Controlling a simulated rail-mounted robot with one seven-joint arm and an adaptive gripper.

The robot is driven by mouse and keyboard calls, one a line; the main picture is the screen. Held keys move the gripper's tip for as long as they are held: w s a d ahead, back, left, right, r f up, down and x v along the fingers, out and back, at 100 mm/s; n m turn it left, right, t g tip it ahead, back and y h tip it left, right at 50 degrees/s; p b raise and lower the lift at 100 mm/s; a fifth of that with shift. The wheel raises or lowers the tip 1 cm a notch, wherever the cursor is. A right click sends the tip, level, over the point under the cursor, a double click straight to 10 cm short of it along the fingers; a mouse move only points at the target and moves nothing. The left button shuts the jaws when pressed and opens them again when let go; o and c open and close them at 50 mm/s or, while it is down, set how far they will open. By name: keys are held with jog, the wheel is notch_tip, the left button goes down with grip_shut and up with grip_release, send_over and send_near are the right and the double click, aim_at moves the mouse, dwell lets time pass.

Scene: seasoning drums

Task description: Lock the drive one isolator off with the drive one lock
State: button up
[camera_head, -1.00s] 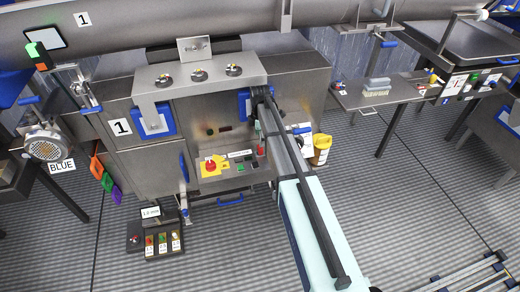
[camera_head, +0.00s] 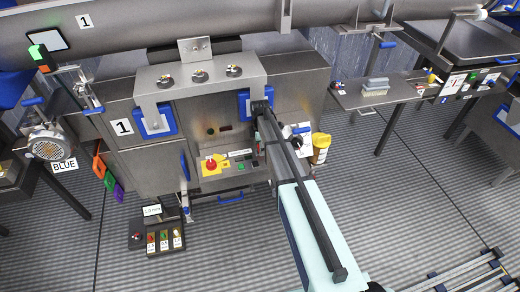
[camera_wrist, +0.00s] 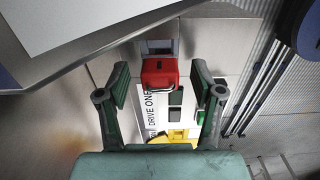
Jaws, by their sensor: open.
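A red block with a metal loop (camera_wrist: 160,75), which looks like a padlock, is on the front panel beside a white "DRIVE ONE" label (camera_wrist: 152,112) in the wrist view. My gripper (camera_wrist: 161,67) is open, with its two fingers on either side of the red block in that view. I see gaps on both sides, and cannot tell how far away the block is in depth. I cannot make out the isolator's switch position.
A red button on a yellow plate (camera_head: 211,164) sits on the panel left of my arm. A yellow-lidded tub (camera_head: 321,148) stands to the right. A box with coloured items (camera_head: 163,239) is lower left.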

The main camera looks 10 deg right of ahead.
grip_shut()
jog(key=shift+r, duration=0.1)
